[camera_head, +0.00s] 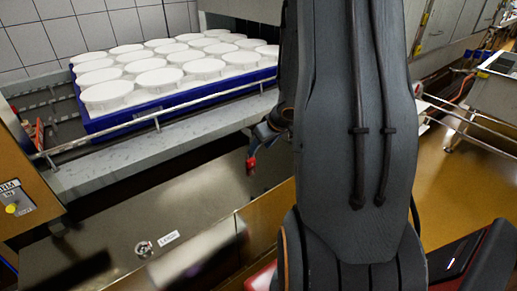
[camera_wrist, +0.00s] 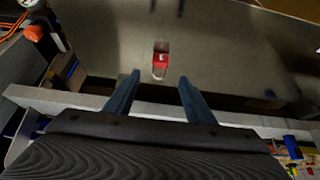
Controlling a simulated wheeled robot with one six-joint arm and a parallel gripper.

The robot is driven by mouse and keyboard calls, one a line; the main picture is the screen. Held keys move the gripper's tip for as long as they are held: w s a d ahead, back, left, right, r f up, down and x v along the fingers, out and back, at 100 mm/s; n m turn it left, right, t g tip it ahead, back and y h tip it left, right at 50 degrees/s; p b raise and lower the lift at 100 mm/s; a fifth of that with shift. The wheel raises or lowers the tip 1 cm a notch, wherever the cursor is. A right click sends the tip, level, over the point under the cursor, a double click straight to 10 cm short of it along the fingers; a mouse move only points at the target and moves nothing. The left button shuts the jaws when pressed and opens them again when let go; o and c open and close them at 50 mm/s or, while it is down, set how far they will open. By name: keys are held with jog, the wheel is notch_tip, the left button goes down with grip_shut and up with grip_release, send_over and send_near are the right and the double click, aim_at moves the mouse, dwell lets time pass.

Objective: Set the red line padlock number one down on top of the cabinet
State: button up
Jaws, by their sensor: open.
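The red padlock (camera_wrist: 161,47) with a pale shackle shows beyond my fingertips in the wrist view, against the grey cabinet top (camera_wrist: 215,45). A number on it is too small to read. My gripper (camera_wrist: 159,75) is open, with one blue finger on each side of the line to the padlock and a gap to both. In the head view, a small red thing, seemingly the padlock (camera_head: 250,164), shows just below my gripper (camera_head: 257,148), over the dark shiny cabinet top (camera_head: 95,225). I cannot tell for certain whether it rests there.
A blue tray (camera_head: 180,103) of white cheese moulds (camera_head: 108,96) stands on a railed metal shelf (camera_head: 110,172) behind the cabinet. A small round item (camera_head: 144,248) and a white label (camera_head: 168,242) are on the cabinet top. The cabinet top around the padlock looks clear.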

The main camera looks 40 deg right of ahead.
jog(key=s+a+r+g+h, duration=0.2)
jog(key=s+a+r, duration=0.1)
jog(key=a+r, duration=0.4)
jog(key=s+a+r+g+y, duration=0.1)
jog(key=s+a+g, duration=0.1)
jog(key=s+a, duration=0.5)
jog(key=s+a+r+g, duration=0.2)
jog(key=s+a, duration=0.5)
jog(key=a, duration=0.4)
jog(key=shift+m+y, duration=0.3)
jog(key=shift+y, duration=0.1)
jog(key=shift+s+p, duration=0.1)
jog(key=shift+p, duration=0.25)
